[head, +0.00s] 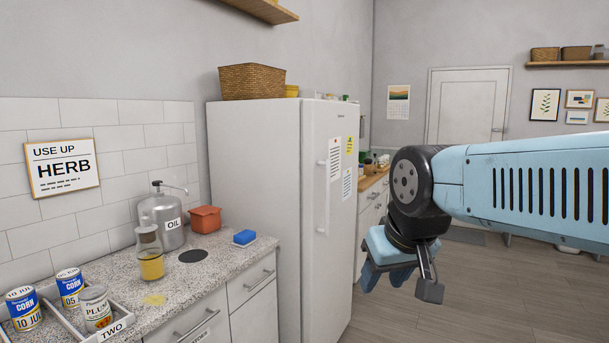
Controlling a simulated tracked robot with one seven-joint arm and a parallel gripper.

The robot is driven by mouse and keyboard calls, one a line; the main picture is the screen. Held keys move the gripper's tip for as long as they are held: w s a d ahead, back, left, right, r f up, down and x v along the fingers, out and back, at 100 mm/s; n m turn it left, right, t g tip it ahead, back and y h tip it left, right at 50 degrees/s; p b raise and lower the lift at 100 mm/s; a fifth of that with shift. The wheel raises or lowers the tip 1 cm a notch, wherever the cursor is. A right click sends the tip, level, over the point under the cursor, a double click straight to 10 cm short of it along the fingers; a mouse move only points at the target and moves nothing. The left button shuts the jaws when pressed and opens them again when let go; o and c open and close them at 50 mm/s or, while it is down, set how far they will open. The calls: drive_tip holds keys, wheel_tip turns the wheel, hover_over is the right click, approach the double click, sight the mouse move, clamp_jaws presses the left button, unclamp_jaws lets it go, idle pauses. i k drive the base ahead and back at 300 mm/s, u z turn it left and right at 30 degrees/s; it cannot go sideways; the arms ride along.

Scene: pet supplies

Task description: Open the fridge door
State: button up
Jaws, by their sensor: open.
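The white fridge (255,170) stands at the end of the counter in the head view. Its narrow front faces right, and the door (340,240) looks shut. A slim vertical handle (322,198) runs along the door's left side. Papers and a yellow note are stuck on the door. My gripper (401,284) hangs from my light blue arm, to the right of the fridge door and lower than the handle in the picture. It is open and empty, with its fingers pointing down. It appears apart from the fridge.
A basket (252,82) sits on the fridge. Wooden floor (480,300) is clear at right.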

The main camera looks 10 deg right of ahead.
sight(330, 128)
drive_tip(key=z, duration=0.2)
drive_tip(key=i, duration=0.9)
drive_tip(key=z, duration=0.55)
